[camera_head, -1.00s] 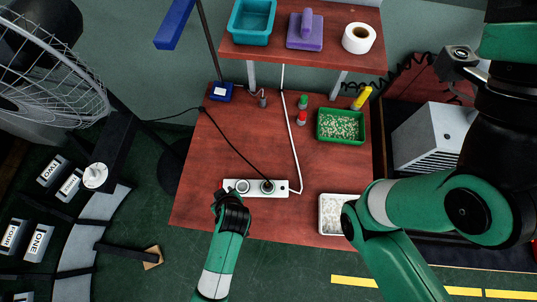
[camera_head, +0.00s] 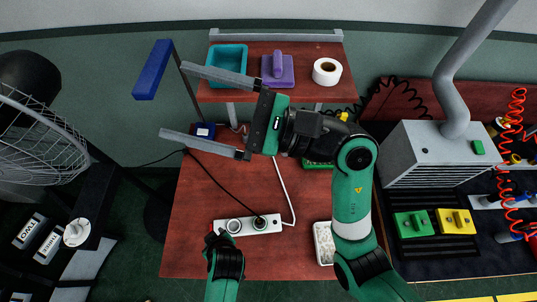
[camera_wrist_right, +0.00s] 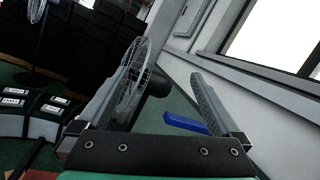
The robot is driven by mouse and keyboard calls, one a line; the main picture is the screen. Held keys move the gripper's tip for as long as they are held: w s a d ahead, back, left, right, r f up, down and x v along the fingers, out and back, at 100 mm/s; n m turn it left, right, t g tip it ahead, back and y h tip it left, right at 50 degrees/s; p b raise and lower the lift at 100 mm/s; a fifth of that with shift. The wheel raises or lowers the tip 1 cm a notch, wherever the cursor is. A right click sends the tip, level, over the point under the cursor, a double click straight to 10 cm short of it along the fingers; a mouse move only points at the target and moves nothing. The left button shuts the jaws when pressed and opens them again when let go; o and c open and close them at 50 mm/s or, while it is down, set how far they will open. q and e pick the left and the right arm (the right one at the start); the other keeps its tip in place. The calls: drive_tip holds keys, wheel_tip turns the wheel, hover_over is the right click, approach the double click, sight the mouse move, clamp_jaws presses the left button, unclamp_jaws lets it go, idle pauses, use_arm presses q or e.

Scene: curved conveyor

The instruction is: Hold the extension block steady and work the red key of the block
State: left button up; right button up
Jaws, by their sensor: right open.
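The white extension block (camera_head: 246,226) lies on the red-brown table near its front edge. A small red part, which looks like the red key (camera_head: 210,238), shows at the block's left end, mostly hidden by my left arm. My left gripper (camera_head: 216,238) is at this left end; its fingers are hidden from above. My right gripper (camera_head: 173,101) is wide open and empty, pointing left above the table's back left area, well away from the block. Its spread fingers show in the right wrist view (camera_wrist_right: 167,62).
A shelf (camera_head: 300,90) behind carries a teal bin (camera_head: 228,66), a purple block (camera_head: 278,70) and a white tape roll (camera_head: 327,71). A fan (camera_head: 45,125) stands at the left. A white tray (camera_head: 323,243) lies right of the block. The table's front middle is clear.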

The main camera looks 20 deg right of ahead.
drive_tip(key=w+f+h, duration=0.3)
drive_tip(key=f+h, duration=0.2)
drive_tip(key=f, duration=0.7)
drive_tip(key=m+g+h, duration=0.1)
drive_tip(key=g+h, duration=0.7)
drive_tip(key=h, duration=0.2)
approach(247, 226)
drive_tip(key=d, duration=0.1)
drive_tip(key=d+r, duration=0.1)
drive_tip(key=s+d, duration=0.1)
drive_tip(key=d, duration=0.1)
drive_tip(key=shift+d+r, duration=0.1)
drive_tip(key=shift+r, duration=0.2)
drive_tip(key=shift+w+f, duration=0.15)
drive_tip(key=shift+y, duration=0.3)
drive_tip(key=x, duration=1.1)
drive_tip(key=shift+w+f, duration=0.1)
drive_tip(key=shift+w, duration=0.1)
